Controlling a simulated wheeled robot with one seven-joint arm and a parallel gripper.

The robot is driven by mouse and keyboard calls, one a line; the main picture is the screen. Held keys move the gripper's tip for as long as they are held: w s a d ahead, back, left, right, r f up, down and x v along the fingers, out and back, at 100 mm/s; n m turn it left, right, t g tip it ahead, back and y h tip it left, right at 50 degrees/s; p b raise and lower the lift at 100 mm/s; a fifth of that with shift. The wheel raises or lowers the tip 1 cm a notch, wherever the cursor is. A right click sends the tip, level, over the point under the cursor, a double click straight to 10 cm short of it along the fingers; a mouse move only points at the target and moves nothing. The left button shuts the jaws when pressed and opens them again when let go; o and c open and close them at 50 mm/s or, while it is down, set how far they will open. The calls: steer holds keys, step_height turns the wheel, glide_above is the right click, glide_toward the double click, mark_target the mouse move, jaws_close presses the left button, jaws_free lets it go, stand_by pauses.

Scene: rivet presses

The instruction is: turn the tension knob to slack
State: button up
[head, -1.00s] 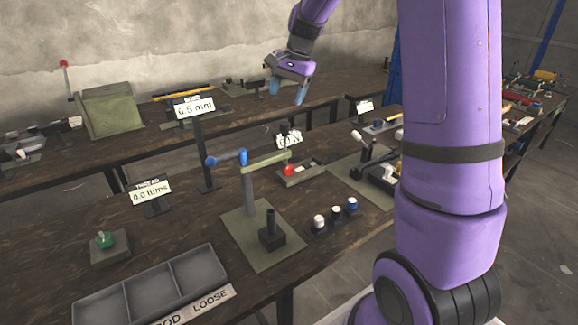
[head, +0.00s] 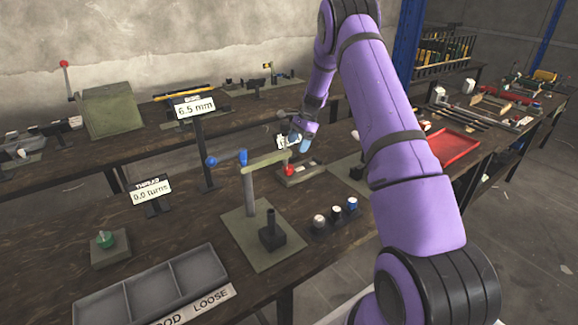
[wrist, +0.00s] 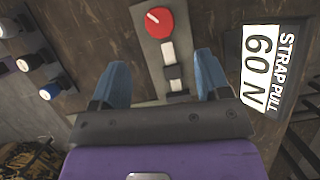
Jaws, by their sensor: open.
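The red tension knob (wrist: 159,22) has a white pointer mark aimed toward the upper left in the wrist view. It sits at one end of a grey base plate (wrist: 150,48) with a pale strap (wrist: 169,53) and a dark block. In the head view the knob (head: 289,171) is on the bench just below my gripper (head: 298,142). My gripper (wrist: 162,74) is open and empty, its blue fingers spread to either side of the plate, apart from the knob. The strap pull display (wrist: 266,70) beside it reads 60 N.
An empty sorting tray (head: 150,297) lies at the front. A red tray (head: 453,147) is at right.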

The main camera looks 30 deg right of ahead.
mark_target(288, 166)
steer(key=x, duration=0.9)
steer(key=shift+a+f, duration=0.2)
steer(key=shift+f, duration=0.15)
steer(key=c, duration=0.9)
